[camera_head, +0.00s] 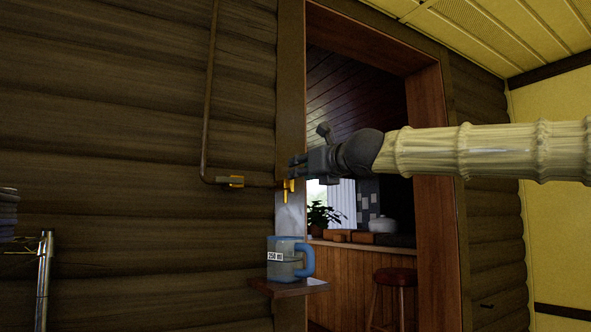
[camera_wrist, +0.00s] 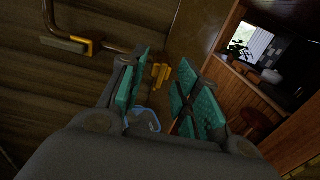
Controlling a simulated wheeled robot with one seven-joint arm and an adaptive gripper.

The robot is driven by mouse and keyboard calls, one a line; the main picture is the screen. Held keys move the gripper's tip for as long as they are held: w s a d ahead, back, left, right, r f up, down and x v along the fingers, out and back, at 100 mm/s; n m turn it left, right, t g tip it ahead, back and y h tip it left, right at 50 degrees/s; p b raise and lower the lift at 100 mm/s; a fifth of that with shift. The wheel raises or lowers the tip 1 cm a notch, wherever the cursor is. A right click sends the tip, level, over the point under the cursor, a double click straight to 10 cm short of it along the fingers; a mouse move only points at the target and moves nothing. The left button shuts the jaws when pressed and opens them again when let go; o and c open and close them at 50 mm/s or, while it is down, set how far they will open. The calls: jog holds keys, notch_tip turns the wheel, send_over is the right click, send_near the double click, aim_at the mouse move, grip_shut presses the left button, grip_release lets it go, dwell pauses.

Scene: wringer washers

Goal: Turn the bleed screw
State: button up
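A thin brown pipe (camera_head: 206,100) runs down the log wall and bends right. A small yellow piece (camera_head: 287,186) at the pipe's right end looks like the bleed screw; its details are too small to tell. In the wrist view, this yellow piece (camera_wrist: 161,75) shows beyond the gap between my fingertips. My gripper (camera_head: 294,166) is just above and right of it in the head view. Its teal-padded fingers (camera_wrist: 157,92) are apart and empty. I cannot tell whether any finger touches the yellow piece.
A second yellow-and-grey fitting (camera_head: 236,181) sits on the pipe to the left. A jug with a blue handle (camera_head: 284,262) stands on a small shelf (camera_head: 312,286) below the yellow piece. A wooden doorway frame (camera_head: 428,100) is to the right, with a stool (camera_head: 395,275) beyond.

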aim_at(291, 184)
jog(key=w+a+f, duration=0.2)
jog(key=w, duration=0.4)
jog(key=shift+a+p, duration=0.2)
jog(key=shift+p, duration=0.15)
jog(key=shift+d, duration=0.2)
jog(key=c, duration=0.4)
jog(key=shift+s+r, duration=0.15)
jog(key=shift+s, duration=0.05)
jog(key=shift+c, duration=1.4)
jog(key=shift+s+a+r, duration=0.1)
jog(key=shift+a, duration=0.1)
grip_shut()
jog(key=shift+d, duration=0.1)
